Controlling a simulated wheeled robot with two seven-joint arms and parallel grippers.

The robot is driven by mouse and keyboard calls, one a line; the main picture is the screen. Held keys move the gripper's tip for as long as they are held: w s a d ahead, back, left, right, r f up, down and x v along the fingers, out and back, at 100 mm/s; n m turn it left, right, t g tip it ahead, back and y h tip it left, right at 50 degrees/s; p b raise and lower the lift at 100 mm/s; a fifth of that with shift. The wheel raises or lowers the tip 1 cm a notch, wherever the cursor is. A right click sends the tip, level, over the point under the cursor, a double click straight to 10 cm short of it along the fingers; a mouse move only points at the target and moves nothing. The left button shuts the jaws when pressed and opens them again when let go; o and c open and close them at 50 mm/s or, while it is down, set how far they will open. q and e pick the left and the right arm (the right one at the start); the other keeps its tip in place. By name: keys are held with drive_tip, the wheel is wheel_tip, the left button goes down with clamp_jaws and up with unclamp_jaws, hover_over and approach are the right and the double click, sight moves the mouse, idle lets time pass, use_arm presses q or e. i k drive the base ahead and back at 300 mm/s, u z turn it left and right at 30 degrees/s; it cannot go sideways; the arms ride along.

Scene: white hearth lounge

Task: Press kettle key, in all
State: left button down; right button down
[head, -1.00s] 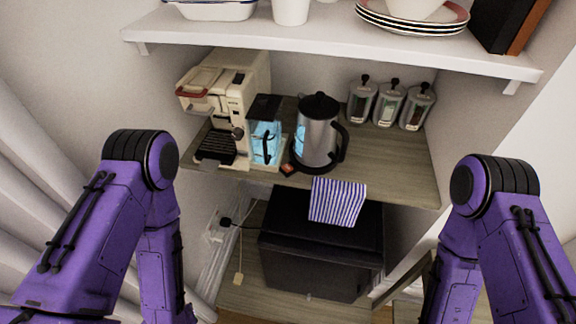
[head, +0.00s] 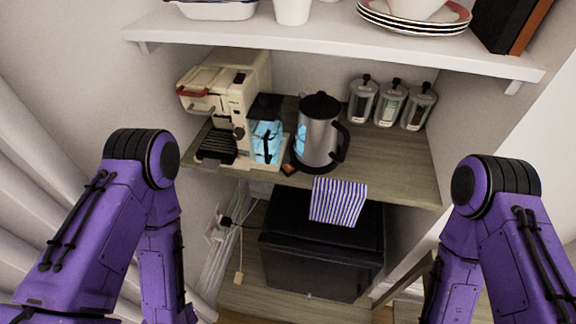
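The kettle (head: 318,135) is silver with a black lid and a black handle on its right side. It stands upright on the wooden shelf, right of the coffee machine. A small orange-red key (head: 288,169) shows at the front left of its base, near the shelf's front edge. Blue-lit windows show on the kettle's left side. Both my purple arms reach down at the left and right sides of the picture, well apart from the kettle. Neither gripper is in view; both are below the picture's lower edge.
A cream coffee machine (head: 228,105) stands left of the kettle. Several lidded jars (head: 391,104) stand at the back right. A white shelf (head: 330,48) with dishes overhangs them. Below, a striped cloth (head: 338,200) hangs on a black box-shaped appliance (head: 312,258). The shelf's right front is bare.

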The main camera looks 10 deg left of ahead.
sight(288, 167)
drive_tip(key=k, duration=0.5)
drive_tip(key=z, duration=2.4)
drive_tip(key=k, duration=0.5)
drive_tip(key=u, duration=1.15)
